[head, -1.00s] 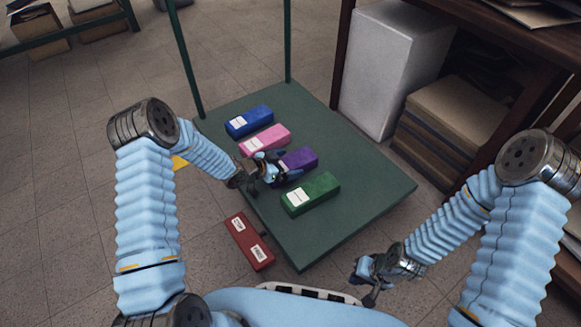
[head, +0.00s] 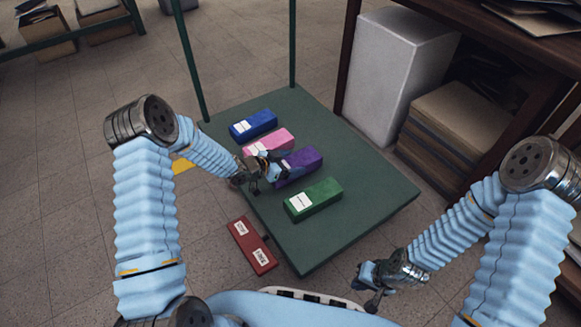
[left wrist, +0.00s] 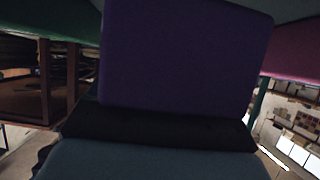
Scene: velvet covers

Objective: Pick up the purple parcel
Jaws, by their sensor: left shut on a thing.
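The purple parcel (head: 303,161) lies between the pink and green parcels over the green platform in the head view. My left gripper (head: 277,172) is shut on its near left end and covers that end. In the left wrist view the purple parcel (left wrist: 185,55) fills the upper middle, close against the gripper (left wrist: 160,128). Whether the parcel is clear of the platform is hard to tell. My right gripper (head: 371,284) hangs empty at the lower right, off the platform; its finger gap is too small to judge.
A blue parcel (head: 253,124) and a pink parcel (head: 269,142) lie beyond, and a green parcel (head: 314,199) lies nearer, on the green platform (head: 360,195). A red box (head: 252,246) with white labels is by the near left edge. Green posts rise at the back; the platform's right side is clear.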

